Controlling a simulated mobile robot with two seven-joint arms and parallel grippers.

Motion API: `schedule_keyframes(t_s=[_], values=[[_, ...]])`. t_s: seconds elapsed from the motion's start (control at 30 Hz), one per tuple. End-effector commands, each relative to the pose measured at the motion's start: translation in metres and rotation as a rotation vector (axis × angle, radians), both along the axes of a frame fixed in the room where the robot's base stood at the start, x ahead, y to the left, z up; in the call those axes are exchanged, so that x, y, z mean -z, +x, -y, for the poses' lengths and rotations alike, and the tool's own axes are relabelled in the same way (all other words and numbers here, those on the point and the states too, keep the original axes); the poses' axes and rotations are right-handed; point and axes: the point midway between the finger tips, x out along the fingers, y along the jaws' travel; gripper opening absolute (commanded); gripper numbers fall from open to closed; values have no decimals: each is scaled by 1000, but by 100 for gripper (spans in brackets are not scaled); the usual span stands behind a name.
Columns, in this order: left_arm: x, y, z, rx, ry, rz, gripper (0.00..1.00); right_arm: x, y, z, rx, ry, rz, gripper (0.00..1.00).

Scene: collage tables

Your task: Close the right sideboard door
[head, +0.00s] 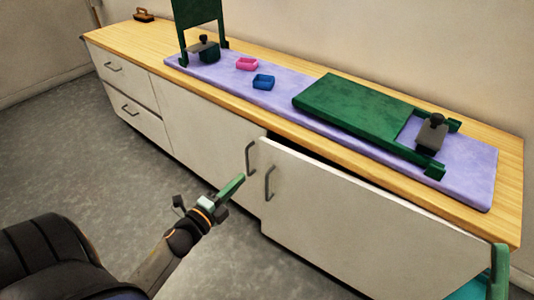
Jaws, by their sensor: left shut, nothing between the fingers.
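The white sideboard's right door (350,215) stands slightly ajar. A dark gap shows along its top edge, widest toward its left side, and it has a dark bar handle (269,183) near its left edge. The left door (208,140) beside it looks shut and has its own handle (250,158). My left gripper (240,181), with green fingers, is shut and empty. In the picture it is in front of the left door, just left of the two handles; I cannot tell its exact distance from the door.
Drawers (125,75) are at the left. Grey floor (80,150) is clear.

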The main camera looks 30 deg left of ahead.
Motion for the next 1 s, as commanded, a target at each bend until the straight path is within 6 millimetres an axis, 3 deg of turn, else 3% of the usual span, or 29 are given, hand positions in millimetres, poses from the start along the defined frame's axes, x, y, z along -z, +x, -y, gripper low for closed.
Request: schedule_keyframes(t_s=[0.5, 0.7, 1.0], values=[[1, 100, 1, 4, 1, 3, 0, 22, 0, -2, -24, 23, -23, 84], [1, 120, 1, 3, -1, 1, 0, 27, 0, -4, -35, 26, -28, 84], [0, 126, 1, 3, -1, 0, 0, 28, 0, -4, -39, 22, -29, 84]])
